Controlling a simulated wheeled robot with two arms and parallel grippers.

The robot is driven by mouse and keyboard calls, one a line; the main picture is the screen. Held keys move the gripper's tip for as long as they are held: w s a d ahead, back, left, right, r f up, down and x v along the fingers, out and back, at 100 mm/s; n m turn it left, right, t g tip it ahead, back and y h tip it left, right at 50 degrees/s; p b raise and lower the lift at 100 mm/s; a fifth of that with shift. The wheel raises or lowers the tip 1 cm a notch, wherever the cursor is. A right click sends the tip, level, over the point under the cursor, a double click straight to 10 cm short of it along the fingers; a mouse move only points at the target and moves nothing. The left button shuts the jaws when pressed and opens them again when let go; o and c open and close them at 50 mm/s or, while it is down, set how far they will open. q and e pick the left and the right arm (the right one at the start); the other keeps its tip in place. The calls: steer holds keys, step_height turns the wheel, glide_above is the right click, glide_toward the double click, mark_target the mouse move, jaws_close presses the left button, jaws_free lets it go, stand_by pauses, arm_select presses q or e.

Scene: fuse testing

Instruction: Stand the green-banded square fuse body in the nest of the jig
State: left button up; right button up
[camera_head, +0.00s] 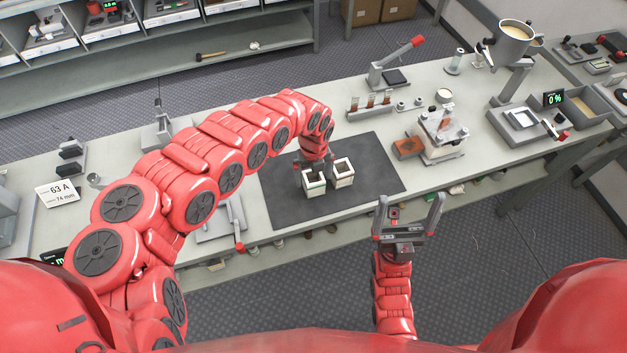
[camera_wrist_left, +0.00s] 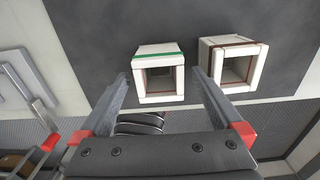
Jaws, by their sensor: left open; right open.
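The green-banded square fuse body (camera_head: 314,185) is a white hollow square tube standing on the dark mat (camera_head: 280,205). In the left wrist view it (camera_wrist_left: 160,88) shows its open top and green band. My left gripper (camera_head: 315,168) is over it, also seen in the left wrist view (camera_wrist_left: 160,78). Its fingers are open, one on each side of the body, with small gaps showing. My right gripper (camera_head: 410,202) is open and empty, in front of the bench. I cannot tell for sure which fixture is the jig; a grey-white one (camera_head: 442,135) stands right of the mat.
A brown-banded square body (camera_head: 343,176) stands close to the right, near my left gripper's right finger; it (camera_wrist_left: 232,65) also shows in the wrist view. A lever fixture (camera_head: 222,222) lies left of the mat. A tube rack (camera_head: 370,105) stands behind. The mat's right part is clear.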

mark_target(314, 181)
arm_select(q)
step_height(314, 181, down, 3)
steer(key=shift+r+p, duration=0.1)
steer(key=shift+p, duration=0.2)
steer(key=shift+a+f, duration=0.1)
steer(key=shift+f, duration=0.1)
jaws_close()
steer(key=shift+r, duration=0.15)
